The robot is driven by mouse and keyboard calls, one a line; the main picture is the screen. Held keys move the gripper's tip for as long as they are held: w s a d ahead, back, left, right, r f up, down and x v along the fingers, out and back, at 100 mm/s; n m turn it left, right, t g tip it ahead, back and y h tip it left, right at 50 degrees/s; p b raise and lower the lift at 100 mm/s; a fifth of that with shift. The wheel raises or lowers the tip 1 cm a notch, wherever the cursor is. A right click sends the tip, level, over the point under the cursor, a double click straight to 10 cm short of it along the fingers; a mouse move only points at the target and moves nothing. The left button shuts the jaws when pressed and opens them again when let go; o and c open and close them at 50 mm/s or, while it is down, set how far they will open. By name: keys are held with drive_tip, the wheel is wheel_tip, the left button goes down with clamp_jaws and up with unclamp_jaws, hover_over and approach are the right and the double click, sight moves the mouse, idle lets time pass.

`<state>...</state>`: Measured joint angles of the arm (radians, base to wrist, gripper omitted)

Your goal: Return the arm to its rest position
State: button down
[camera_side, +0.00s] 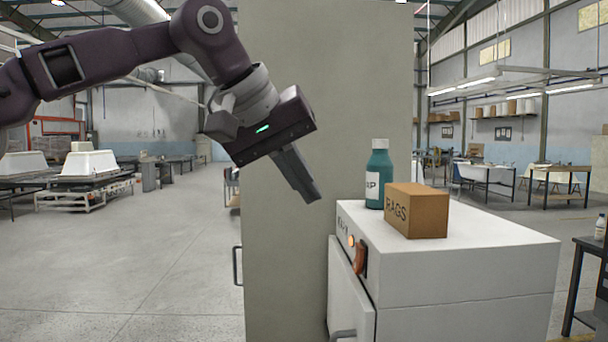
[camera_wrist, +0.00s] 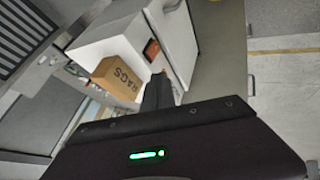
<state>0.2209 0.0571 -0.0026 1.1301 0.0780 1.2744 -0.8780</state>
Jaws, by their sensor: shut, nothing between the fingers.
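My gripper (camera_side: 311,198) is shut and empty in the side view. It hangs in the air, tilted down to the right, in front of the tall grey-green cabinet and to the left of the white cabinet (camera_side: 480,250). A gap shows between its fingertips and the white cabinet's top. In the wrist view the dark fingers (camera_wrist: 161,78) point toward the white cabinet, which appears tilted there. A green light glows on the gripper's body.
A RAGS box (camera_side: 418,212) and a teal bottle (camera_side: 379,172) stand on the white cabinet. Its front has an orange light, a red-brown switch (camera_side: 360,256) and a slightly open door (camera_side: 349,290). The tall cabinet (camera_side: 290,270) stands behind my gripper. Open floor lies left.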

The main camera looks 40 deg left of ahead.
drive_tip(key=shift+s+d+r, duration=0.1)
drive_tip(key=shift+s+r, duration=0.15)
drive_tip(key=shift+r, duration=0.2)
drive_tip(key=shift+s+r, duration=0.2)
drive_tip(key=shift+r, duration=0.25)
